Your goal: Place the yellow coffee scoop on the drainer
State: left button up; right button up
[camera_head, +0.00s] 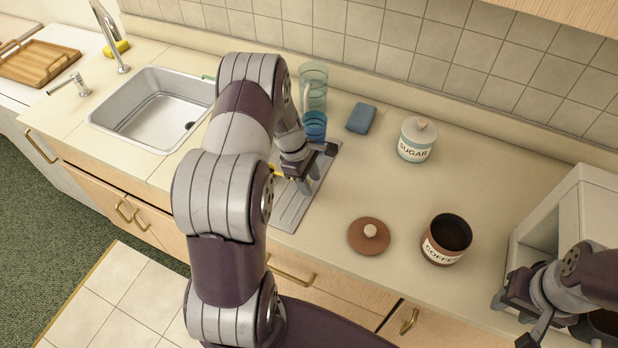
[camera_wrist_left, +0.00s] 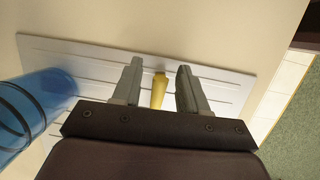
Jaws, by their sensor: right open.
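The yellow coffee scoop shows in the head view as a small strip (camera_head: 276,171), mostly hidden behind my left gripper (camera_head: 312,178). In the left wrist view, its yellow handle (camera_wrist_left: 159,91) lies between the two fingers of my left gripper (camera_wrist_left: 158,82), with a gap on each side. The scoop appears to rest on the grey ribbed drainer (camera_head: 288,212); the drainer also shows in the left wrist view (camera_wrist_left: 228,88). My left gripper is open, low over the drainer. My right gripper (camera_head: 513,318) is open and empty at the lower right, far from the scoop.
A blue cup (camera_head: 314,124) stands at the drainer's far end, with a clear pitcher (camera_head: 314,82) behind. A blue sponge (camera_head: 361,118), sugar jar (camera_head: 416,142), brown lid (camera_head: 369,237) and open coffee jar (camera_head: 446,240) stand to the right. A sink (camera_head: 150,112) is left.

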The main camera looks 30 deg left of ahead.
pick_arm(q)
jog(key=shift+r, duration=0.1)
jog(key=shift+a+r, duration=0.15)
jog(key=shift+r, duration=0.25)
jog(key=b+v, duration=0.2)
jog(key=v, duration=0.9)
jog(key=s+d+r+m+y, duration=0.2)
jog(key=s+d+m+y, duration=0.1)
jog(key=s+d+m, duration=1)
jog(key=d+m, duration=0.2)
jog(key=m, duration=0.4)
jog(key=shift+s+r, duration=0.15)
jog(key=shift+s, duration=0.15)
jog(key=shift+s+r, duration=0.1)
jog(key=shift+s, duration=0.05)
jog(key=shift+a, duration=0.1)
